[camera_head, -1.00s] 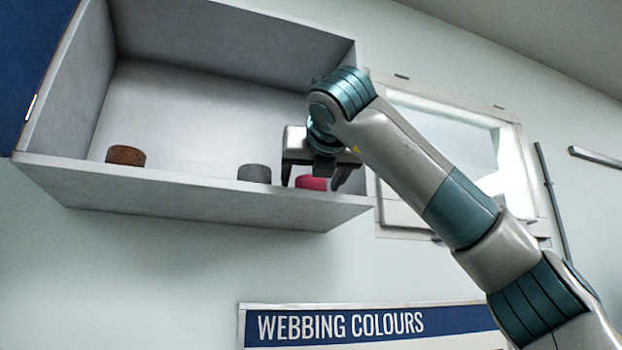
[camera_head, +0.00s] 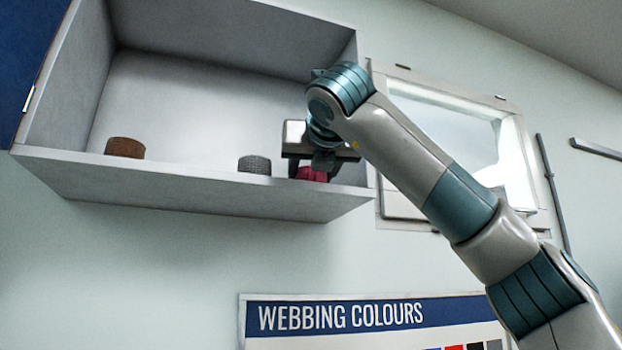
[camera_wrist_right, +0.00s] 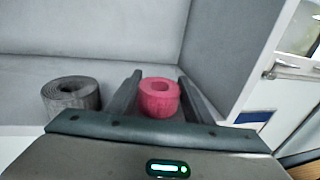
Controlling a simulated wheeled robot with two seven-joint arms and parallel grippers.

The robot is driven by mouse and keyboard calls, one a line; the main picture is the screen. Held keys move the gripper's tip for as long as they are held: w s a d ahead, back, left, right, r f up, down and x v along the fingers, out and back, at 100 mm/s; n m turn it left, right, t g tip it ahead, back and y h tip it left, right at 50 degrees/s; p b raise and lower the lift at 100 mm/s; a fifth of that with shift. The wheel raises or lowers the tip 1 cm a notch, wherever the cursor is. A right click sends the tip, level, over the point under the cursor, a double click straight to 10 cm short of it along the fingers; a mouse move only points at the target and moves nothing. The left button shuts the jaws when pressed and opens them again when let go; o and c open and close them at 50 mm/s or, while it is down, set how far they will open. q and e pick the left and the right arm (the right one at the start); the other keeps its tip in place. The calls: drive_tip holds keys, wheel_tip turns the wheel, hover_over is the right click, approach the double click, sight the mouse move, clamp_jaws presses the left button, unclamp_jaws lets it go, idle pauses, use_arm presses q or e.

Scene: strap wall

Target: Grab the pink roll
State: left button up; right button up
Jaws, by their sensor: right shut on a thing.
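The pink roll (camera_head: 311,174) sits at the right end of the wall shelf (camera_head: 190,180), partly hidden by my right gripper (camera_head: 312,172) in the head view. In the right wrist view the pink roll (camera_wrist_right: 159,97) stands between the two dark fingers of my right gripper (camera_wrist_right: 160,92). The right gripper is shut on the pink roll, one finger on each side. The roll's base is hidden by the shelf lip and the gripper body. My left gripper is not in view.
A grey roll (camera_head: 254,164) stands close to the left of the pink one, also in the right wrist view (camera_wrist_right: 71,95). A brown roll (camera_head: 125,147) is at the far left. The shelf's right wall (camera_wrist_right: 238,50) is close by. A window (camera_head: 455,135) is right of the shelf.

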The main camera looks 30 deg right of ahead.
drive_tip(key=shift+r, duration=5.05)
drive_tip(key=shift+f, duration=0.1)
